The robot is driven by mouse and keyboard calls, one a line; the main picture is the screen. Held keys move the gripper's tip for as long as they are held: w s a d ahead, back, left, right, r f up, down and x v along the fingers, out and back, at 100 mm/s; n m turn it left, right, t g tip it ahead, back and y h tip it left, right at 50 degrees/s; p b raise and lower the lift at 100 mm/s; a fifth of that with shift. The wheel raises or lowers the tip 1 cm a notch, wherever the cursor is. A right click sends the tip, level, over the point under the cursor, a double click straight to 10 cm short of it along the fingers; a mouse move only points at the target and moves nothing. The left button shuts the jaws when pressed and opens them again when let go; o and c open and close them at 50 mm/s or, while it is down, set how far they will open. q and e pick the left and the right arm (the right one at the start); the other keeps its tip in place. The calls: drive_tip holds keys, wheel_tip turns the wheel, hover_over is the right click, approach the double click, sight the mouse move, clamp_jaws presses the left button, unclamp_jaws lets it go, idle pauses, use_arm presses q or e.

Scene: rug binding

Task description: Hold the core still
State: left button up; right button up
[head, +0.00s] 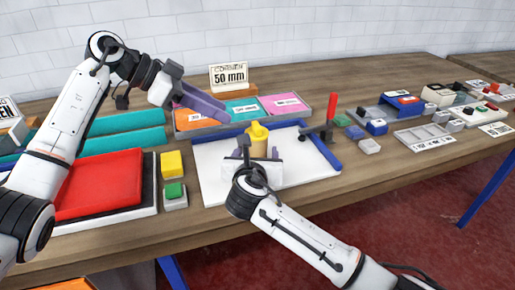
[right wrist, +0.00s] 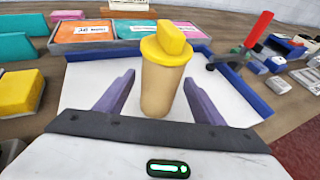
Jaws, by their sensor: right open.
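The core (head: 259,146) is a tan upright cylinder with a yellow cap and block on top. It stands on a white board with blue edge rails (head: 215,178). In the right wrist view the core (right wrist: 160,92) stands between the purple fingers of my right gripper (right wrist: 158,98), with a gap visible on each side. My right gripper is open and comes from the front in the head view (head: 259,149). My left gripper (head: 205,104) is raised above the tray at the back left, apart from the core. Its fingers overlap from this side, so its opening is unclear.
A grey tray with orange, teal and pink packs (head: 243,109) lies behind the board. A red-handled tool (head: 331,110) stands at the board's right rail. A red tray (head: 99,184) and yellow and green blocks (head: 172,163) are at left. Small bins and blocks fill the right.

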sight(255, 125)
drive_tip(key=shift+x, duration=2.45)
drive_tip(key=c, duration=1.3)
use_arm(q)
drive_tip(key=o, duration=0.3)
use_arm(e)
drive_tip(key=shift+c, duration=0.2)
use_arm(q)
drive_tip(key=o, duration=0.3)
drive_tip(key=shift+s+a+f+h, duration=0.1)
drive_tip(key=shift+a+f+h, duration=0.05)
drive_tip(key=shift+f+h, duration=0.2)
drive_tip(key=shift+o, duration=0.2)
drive_tip(key=w+d+f, duration=0.1)
drive_tip(key=d+f, duration=0.1)
drive_tip(key=d, duration=0.1)
drive_tip(key=w+d+f+h, duration=0.1)
drive_tip(key=d, duration=0.2)
drive_tip(key=w+d+f+t+h, duration=0.1)
drive_tip(key=d+f, duration=0.1)
drive_tip(key=d, duration=0.1)
drive_tip(key=shift+w+d+f, duration=0.1)
drive_tip(key=shift+d+f, duration=0.15)
drive_tip(key=shift+f, duration=0.1)
